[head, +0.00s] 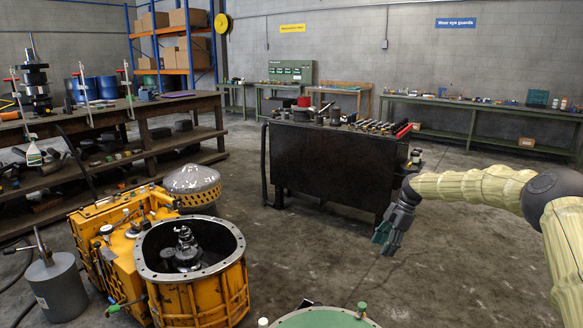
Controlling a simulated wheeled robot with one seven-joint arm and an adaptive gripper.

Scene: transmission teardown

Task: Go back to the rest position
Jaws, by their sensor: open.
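My gripper (388,243) hangs from my arm at the right of the head view, pointing down and to the left. It is open, with nothing seen between its fingers. It is over open floor, in front of the dark workbench and apart from everything around it. The yellow transmission housing (200,290) stands at the lower left, with its round top open and a shaft (186,248) upright inside. A silver domed part (191,180) with a perforated rim sits behind the housing.
The dark workbench (330,170) carries many tools. A wooden shelf bench (120,165) stands at the left. A grey canister (58,290) stands beside the housing. A green round top (320,318) shows at the bottom edge. The concrete floor (470,240) at centre right is clear.

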